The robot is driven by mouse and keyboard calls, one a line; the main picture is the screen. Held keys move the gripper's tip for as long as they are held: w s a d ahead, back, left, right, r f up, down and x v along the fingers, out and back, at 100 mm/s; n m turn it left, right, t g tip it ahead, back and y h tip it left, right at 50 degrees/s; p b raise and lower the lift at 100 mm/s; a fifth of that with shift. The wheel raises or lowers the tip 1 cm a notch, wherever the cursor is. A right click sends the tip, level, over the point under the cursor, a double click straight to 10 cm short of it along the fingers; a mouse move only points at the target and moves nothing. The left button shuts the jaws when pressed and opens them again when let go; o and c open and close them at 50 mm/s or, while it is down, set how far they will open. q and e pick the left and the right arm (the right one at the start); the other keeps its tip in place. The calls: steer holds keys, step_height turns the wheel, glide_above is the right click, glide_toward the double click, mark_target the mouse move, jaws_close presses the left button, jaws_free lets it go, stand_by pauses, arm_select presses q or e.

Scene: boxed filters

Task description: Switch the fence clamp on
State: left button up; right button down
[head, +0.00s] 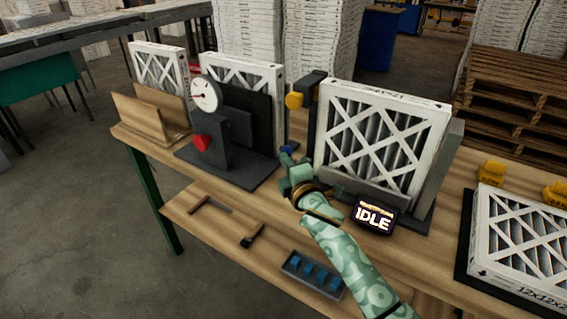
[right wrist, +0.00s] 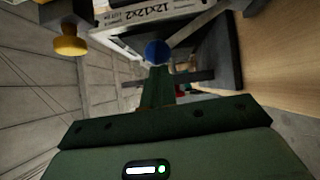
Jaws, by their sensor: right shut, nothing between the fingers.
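The fence clamp has a dark post (head: 312,84) with a yellow round pad (head: 294,101). The pad also shows in the right wrist view (right wrist: 70,42). Beside it a white-framed filter (head: 380,140) stands upright in a dark fixture. A small display (head: 375,217) in front reads "IDLE". A blue round button (head: 286,149) shows just beyond my right gripper (head: 289,160). In the right wrist view the blue button (right wrist: 157,52) is straight ahead of the shut, empty fingers (right wrist: 157,75). I cannot tell whether they touch it. My left gripper is not in view.
A dial gauge stand (head: 205,95) with a red knob stands to the left, near more filters. A tray with blue pieces (head: 312,272) sits at the front on a lower shelf. Another filter (head: 520,240) lies at the right. Yellow blocks (head: 491,172) are behind it.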

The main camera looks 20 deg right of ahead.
arm_select(q)
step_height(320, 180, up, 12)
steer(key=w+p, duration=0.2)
steer(key=p, duration=0.7)
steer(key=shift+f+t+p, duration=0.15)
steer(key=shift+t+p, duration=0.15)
arm_select(e)
steer(key=w+d+r+m+g, duration=0.2)
steer(key=w+d+r+m, duration=0.1)
steer(key=d, duration=0.2)
steer(key=shift+w+r+g, duration=0.2)
steer(key=shift+w+g, duration=0.1)
steer(key=shift+w, duration=0.05)
steer(key=shift+r, duration=0.1)
